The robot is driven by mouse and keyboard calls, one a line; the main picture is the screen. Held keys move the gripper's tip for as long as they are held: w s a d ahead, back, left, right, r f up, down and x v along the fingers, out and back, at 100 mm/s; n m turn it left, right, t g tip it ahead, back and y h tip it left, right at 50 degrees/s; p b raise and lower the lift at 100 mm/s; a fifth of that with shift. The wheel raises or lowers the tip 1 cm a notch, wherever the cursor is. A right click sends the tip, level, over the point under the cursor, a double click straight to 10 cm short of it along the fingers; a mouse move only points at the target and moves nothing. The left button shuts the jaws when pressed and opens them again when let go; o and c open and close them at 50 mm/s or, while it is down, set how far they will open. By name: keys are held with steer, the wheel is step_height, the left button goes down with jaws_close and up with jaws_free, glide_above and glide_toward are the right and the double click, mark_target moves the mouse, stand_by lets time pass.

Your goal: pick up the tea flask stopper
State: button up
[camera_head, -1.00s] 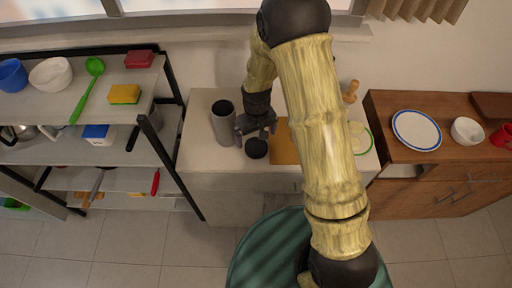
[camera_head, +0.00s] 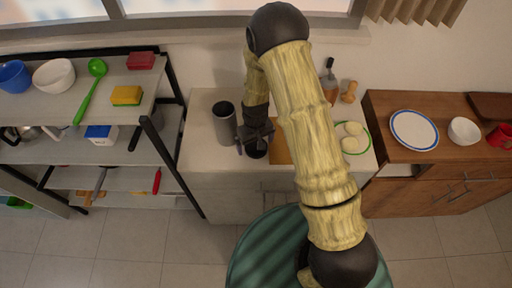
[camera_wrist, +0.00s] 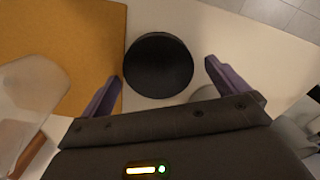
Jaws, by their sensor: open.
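The tea flask stopper, a round black disc, shows in the wrist view (camera_wrist: 158,66) between my two purple fingers and a little ahead of them. In the head view the stopper (camera_head: 257,150) is on the pale counter, partly hidden by my gripper (camera_head: 256,137). My gripper is open, with its fingers (camera_wrist: 160,88) on either side of the stopper's near edge, apart from it. The grey open-topped flask (camera_head: 224,122) stands upright just left of my gripper in the head view.
An orange-brown board (camera_wrist: 60,40) lies beside the stopper. A green-rimmed plate with pale round items (camera_head: 352,138) is to the right on the counter. Shelves (camera_head: 130,150) stand left, and a wooden cabinet (camera_head: 430,150) stands right. The counter's front edge is close to the stopper.

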mark_target(255, 145)
steer(key=shift+c, duration=0.5)
steer(key=c, duration=1)
steer(key=shift+o, duration=0.2)
steer(key=shift+r, duration=0.15)
step_height(255, 145, up, 10)
steer(key=b, duration=0.2)
